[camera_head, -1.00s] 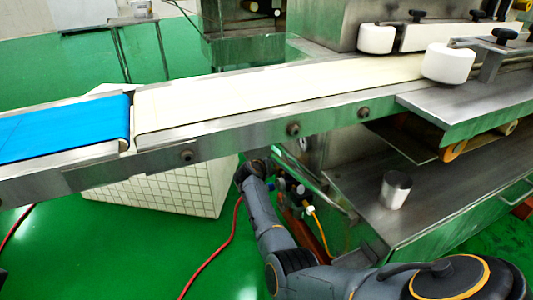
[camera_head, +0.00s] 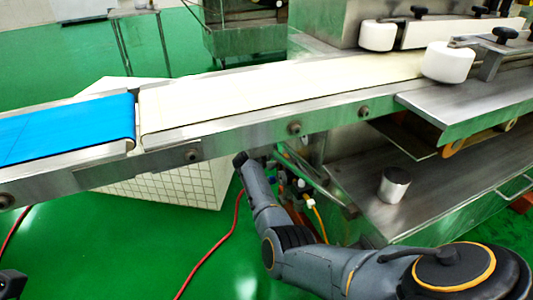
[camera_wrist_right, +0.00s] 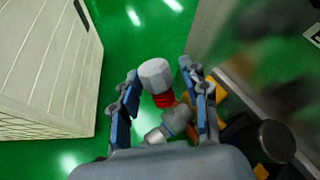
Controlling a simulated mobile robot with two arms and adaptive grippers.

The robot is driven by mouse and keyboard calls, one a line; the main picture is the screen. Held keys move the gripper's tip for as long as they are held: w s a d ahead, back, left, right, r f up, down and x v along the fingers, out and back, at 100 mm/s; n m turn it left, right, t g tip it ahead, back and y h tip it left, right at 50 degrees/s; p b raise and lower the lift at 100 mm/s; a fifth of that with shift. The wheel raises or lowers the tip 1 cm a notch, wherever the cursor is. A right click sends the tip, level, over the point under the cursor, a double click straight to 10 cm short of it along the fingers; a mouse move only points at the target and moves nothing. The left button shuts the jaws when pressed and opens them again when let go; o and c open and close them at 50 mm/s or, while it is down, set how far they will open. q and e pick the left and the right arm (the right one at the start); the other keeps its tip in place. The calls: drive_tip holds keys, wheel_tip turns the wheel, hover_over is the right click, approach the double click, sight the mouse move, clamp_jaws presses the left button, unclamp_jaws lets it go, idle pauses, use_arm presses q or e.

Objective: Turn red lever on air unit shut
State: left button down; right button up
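The air unit (camera_head: 296,188) is a small cluster of fittings under the conveyor, partly hidden by my right arm in the head view. In the right wrist view, a grey round cap (camera_wrist_right: 155,75) with a red part (camera_wrist_right: 164,99) below it lies between the fingers of my right gripper (camera_wrist_right: 165,82). The red part may be the lever; its full shape is hidden. The right gripper is open, with gaps beside the cap. A dark piece, probably my left gripper (camera_head: 12,284), shows at the lower left edge.
The conveyor frame (camera_head: 193,156) with blue and cream belts passes above my right arm. A white tiled block (camera_head: 170,187) stands left of the arm. A metal shelf (camera_head: 440,195) holding a small cylinder (camera_head: 394,185) is at right. A red hose (camera_head: 212,250) lies on the green floor.

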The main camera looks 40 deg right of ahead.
drive_tip(key=shift+s+f, duration=0.15)
drive_tip(key=shift+f, duration=0.2)
drive_tip(key=shift+s+a, duration=0.1)
drive_tip(key=shift+a, duration=0.1)
drive_tip(key=v, duration=0.7)
drive_tip(key=shift+r, duration=0.15)
